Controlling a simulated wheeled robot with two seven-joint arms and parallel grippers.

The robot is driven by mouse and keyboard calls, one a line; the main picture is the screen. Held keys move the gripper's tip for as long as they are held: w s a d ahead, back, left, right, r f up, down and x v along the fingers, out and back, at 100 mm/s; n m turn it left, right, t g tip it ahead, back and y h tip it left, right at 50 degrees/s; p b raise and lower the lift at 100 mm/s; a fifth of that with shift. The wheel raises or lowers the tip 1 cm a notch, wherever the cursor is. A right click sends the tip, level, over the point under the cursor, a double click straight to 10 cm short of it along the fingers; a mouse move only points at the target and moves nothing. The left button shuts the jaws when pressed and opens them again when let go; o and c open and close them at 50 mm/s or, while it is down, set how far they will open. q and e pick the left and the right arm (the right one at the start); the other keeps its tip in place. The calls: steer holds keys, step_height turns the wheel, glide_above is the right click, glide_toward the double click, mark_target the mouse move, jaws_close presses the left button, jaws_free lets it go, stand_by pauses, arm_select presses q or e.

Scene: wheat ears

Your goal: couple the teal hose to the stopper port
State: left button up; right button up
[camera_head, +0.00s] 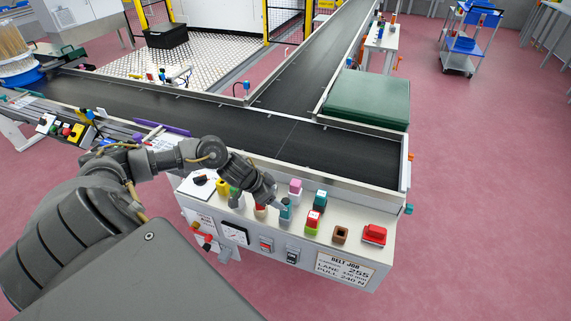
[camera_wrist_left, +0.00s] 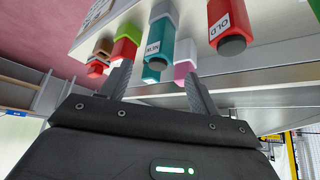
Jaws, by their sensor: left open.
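A teal piece (camera_head: 285,210) stands on the white control panel's ledge, right at the tip of my left gripper (camera_head: 274,200). In the left wrist view a teal piece labelled "NEW" (camera_wrist_left: 156,56) with a dark round end lies ahead of and between the fingers of my left gripper (camera_wrist_left: 158,76), which are apart. I cannot tell if they touch it. A second teal piece (camera_head: 320,197) stands further right. A red piece labelled "OLD" (camera_wrist_left: 222,22) is beside the first in the wrist view. I cannot tell which part is the stopper port. My right gripper is not visible.
Close by on the ledge stand a pink piece (camera_head: 295,187), a red-and-green piece (camera_head: 313,219), a brown piece (camera_head: 340,234) and a red piece (camera_head: 374,233). The dark conveyor belt (camera_head: 330,146) runs behind.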

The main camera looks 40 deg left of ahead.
mark_target(282, 202)
arm_select(q)
steer(key=shift+x, duration=2.8)
steer(key=shift+s+x, duration=0.15)
steer(key=shift+x, duration=1.15)
steer(key=shift+s+x, duration=0.1)
steer(key=shift+x, duration=1.2)
steer(key=shift+f, duration=0.2)
steer(key=shift+c, duration=0.3)
steer(key=c, duration=1)
steer(key=shift+a, duration=0.1)
steer(key=shift+c, duration=0.2)
steer(key=shift+r, duration=0.15)
